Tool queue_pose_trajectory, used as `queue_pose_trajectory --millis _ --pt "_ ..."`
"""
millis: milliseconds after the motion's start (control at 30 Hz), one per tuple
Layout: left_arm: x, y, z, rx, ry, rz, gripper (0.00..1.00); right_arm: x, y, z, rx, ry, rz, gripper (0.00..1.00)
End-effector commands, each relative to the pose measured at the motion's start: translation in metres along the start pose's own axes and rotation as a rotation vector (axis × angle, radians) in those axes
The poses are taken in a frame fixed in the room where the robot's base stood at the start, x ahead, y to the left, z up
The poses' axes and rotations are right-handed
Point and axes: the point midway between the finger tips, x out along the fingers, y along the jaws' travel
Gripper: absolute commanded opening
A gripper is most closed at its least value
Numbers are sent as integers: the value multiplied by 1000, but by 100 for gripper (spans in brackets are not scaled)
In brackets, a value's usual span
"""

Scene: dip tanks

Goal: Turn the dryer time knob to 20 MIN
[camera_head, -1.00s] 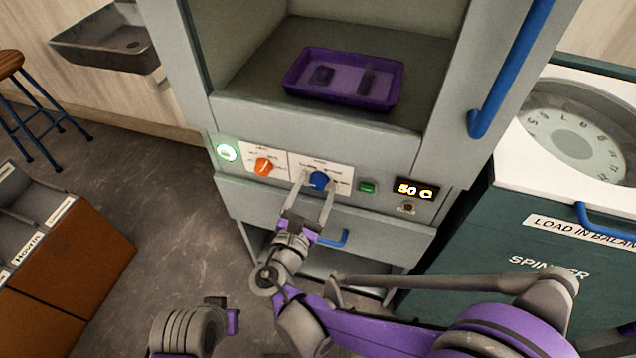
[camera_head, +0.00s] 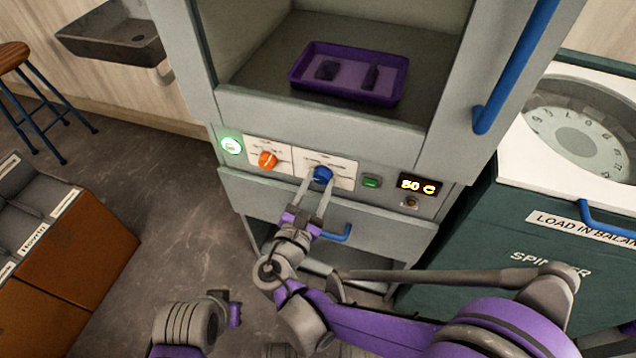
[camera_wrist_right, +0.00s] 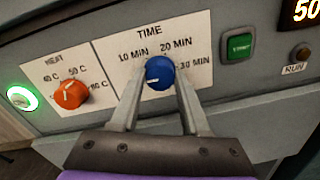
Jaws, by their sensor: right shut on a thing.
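The blue TIME knob (camera_head: 322,174) sits on the dryer's front panel and shows large in the right wrist view (camera_wrist_right: 159,71). Around it are printed 10 MIN at upper left, 20 MIN at upper right and 30 MIN at right. My right gripper (camera_head: 316,186) is shut on the knob, one finger on each side, as the right wrist view (camera_wrist_right: 160,80) also shows.
Left of the TIME knob is an orange HEAT knob (camera_wrist_right: 70,95); to its right are a green START button (camera_wrist_right: 239,46), a RUN button (camera_wrist_right: 302,53) and a display reading 50 C (camera_head: 418,186). A purple tray (camera_head: 300,82) lies in the open dryer chamber. A spinner (camera_head: 470,230) stands right.

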Motion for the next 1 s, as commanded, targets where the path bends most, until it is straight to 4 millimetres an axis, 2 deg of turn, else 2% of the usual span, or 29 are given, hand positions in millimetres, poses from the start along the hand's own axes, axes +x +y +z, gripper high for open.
queue_pose_trajectory --millis 267,1000 --pt "-8 0 -2 0 2 0 0 1 0 2 195 4 -2 0" --pt "-26 0 -6 0 7 0 0 1 0 2 897 25 -6 0"
